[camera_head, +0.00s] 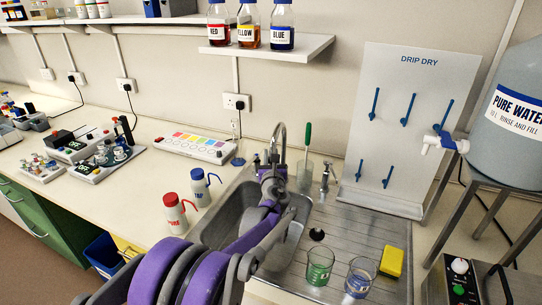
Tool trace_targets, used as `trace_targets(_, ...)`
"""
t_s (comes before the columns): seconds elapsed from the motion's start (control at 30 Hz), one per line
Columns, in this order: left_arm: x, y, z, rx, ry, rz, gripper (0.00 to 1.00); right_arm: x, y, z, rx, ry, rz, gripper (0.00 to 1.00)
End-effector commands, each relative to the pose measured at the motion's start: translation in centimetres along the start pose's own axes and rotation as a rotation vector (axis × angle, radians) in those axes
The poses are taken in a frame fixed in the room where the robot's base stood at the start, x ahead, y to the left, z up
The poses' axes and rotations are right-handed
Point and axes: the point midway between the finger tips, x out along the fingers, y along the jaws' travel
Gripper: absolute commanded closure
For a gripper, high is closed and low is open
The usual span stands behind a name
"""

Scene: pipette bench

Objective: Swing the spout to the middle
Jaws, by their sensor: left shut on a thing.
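The metal gooseneck spout (282,130) rises behind the sink (232,208), its curved top showing above my left gripper. My left gripper (271,170) is shut on the spout. My purple and grey arm reaches up from the bottom of the picture, across the sink, and hides part of the basin. The spout's outlet and lower part are largely hidden by my gripper, so I cannot tell exactly where the outlet points. My right gripper is not in view.
Red-capped (175,213) and blue-capped (200,186) wash bottles stand left of the sink. Two glass beakers (320,266) (360,277) and a yellow sponge (391,262) sit on the drainboard (343,222). A drip-dry board (397,130) stands behind. A second small tap (325,177) is right of the spout.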

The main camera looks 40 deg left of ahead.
Motion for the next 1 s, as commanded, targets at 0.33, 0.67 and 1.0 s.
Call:
trace_targets(0.33,0.1,0.0,0.1,-0.001,0.0,0.0,0.52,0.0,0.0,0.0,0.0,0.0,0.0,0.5)
trace_targets(0.67,0.0,0.0,0.0,0.0,0.0,0.0,0.44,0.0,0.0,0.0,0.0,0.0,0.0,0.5)
trace_targets(1.0,-5.0,-0.1,-0.1,0.0,0.001,-0.002,0.44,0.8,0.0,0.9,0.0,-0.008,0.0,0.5)
